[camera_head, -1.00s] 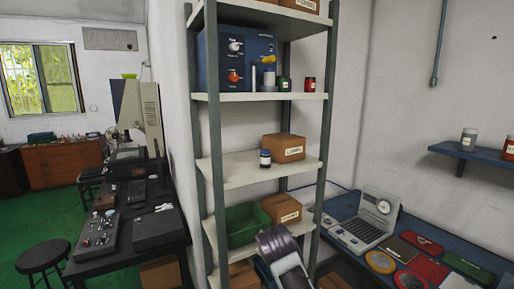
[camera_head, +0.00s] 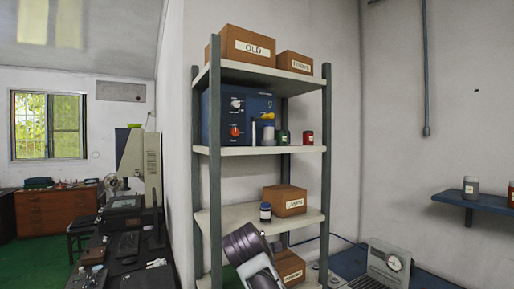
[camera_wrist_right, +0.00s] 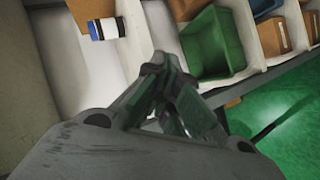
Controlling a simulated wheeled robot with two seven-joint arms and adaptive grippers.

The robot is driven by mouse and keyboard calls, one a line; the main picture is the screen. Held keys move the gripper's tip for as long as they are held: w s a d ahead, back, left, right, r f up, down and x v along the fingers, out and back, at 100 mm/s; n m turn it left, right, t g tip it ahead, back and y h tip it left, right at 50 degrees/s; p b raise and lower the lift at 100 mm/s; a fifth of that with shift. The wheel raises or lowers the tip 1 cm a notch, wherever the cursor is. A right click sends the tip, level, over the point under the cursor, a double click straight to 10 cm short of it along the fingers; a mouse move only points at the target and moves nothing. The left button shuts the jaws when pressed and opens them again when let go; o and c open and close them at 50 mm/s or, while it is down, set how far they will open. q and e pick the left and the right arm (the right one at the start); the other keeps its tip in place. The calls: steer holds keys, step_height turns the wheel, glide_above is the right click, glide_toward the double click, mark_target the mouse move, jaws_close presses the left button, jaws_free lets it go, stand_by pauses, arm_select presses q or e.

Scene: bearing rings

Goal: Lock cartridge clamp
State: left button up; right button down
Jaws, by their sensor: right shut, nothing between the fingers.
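A blue unit (camera_head: 255,101) with a white knob (camera_head: 236,104) and a red knob (camera_head: 235,131) stands on the upper shelf. A yellow lever-like part (camera_head: 268,115) sticks out at its right side. A pale upright cylinder (camera_head: 254,132) stands below that, at the unit's front. I cannot tell whether the clamp is locked. My right gripper (camera_wrist_right: 162,65) is shut and empty in the right wrist view, with the lower shelves beyond it. It touches nothing that I can make out. My left gripper is in neither view.
A green jar (camera_head: 282,137) and a red jar (camera_head: 308,138) stand right of the unit. A green bin (camera_wrist_right: 215,42) is near my right gripper. Grey posts (camera_head: 326,165) frame the rack.

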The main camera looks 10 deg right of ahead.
steer(key=s+a+r+n+t+h, duration=0.1)
steer(key=a+r+t+h, duration=0.1)
steer(key=r, duration=1.6)
steer(key=s+a+r+n+t+h, duration=0.2)
steer(key=a+r+t+h, duration=0.1)
steer(key=r, duration=1.6)
steer(key=shift+s+a+r, duration=0.25)
steer(key=shift+s, duration=0.05)
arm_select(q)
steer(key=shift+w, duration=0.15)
arm_select(e)
steer(key=shift+s+r, duration=0.1)
